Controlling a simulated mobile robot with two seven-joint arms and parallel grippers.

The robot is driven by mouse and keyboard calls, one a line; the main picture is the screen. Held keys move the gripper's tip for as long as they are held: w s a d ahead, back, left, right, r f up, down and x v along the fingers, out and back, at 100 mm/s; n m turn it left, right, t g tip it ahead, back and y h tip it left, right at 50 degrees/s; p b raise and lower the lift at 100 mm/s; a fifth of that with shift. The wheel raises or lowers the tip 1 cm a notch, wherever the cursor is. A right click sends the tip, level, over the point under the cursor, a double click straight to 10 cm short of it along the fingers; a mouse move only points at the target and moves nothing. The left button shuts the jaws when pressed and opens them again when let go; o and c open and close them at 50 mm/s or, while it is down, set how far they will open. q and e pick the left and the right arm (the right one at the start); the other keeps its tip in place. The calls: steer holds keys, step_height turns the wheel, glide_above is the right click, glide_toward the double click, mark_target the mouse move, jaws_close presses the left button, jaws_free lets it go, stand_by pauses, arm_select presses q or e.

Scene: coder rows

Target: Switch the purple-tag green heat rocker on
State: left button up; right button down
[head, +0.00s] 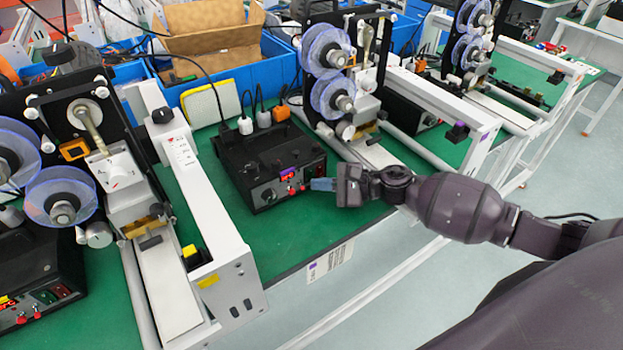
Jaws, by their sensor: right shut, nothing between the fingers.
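The black control box (270,160) with a purple tag (290,174) around its small lit display stands on the green bench in the middle. Its front face carries a round knob (268,196) and two red knobs or terminals below the tag. The rocker area (312,168) is at the right end of that face; it is small and dark, and I cannot make out the green heat rocker's position. My right gripper (322,184) is shut and empty, its blue-grey fingertips just in front of the right end of the face. I cannot tell whether they touch it. My left gripper is not in view.
A yellow-tagged machine with purple reels (62,195) and its own control box (40,285) stands at the left. Another reel machine (335,75) stands behind to the right, with a white frame (440,100). Plugs and cables rise behind the middle box. Green bench before it is clear.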

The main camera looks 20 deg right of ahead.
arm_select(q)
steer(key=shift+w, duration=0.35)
arm_select(e)
steer(key=shift+w, duration=0.1)
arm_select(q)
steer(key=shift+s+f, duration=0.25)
arm_select(e)
steer(key=shift+w, duration=0.2)
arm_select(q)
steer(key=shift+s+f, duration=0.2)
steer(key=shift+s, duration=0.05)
arm_select(e)
steer(key=shift+w+a, duration=0.1)
steer(key=shift+w, duration=0.05)
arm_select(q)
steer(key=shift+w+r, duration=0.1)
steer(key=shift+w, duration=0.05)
arm_select(e)
steer(key=shift+s, duration=0.7)
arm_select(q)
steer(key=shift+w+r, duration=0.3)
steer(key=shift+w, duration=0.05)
arm_select(e)
steer(key=shift+s, duration=0.1)
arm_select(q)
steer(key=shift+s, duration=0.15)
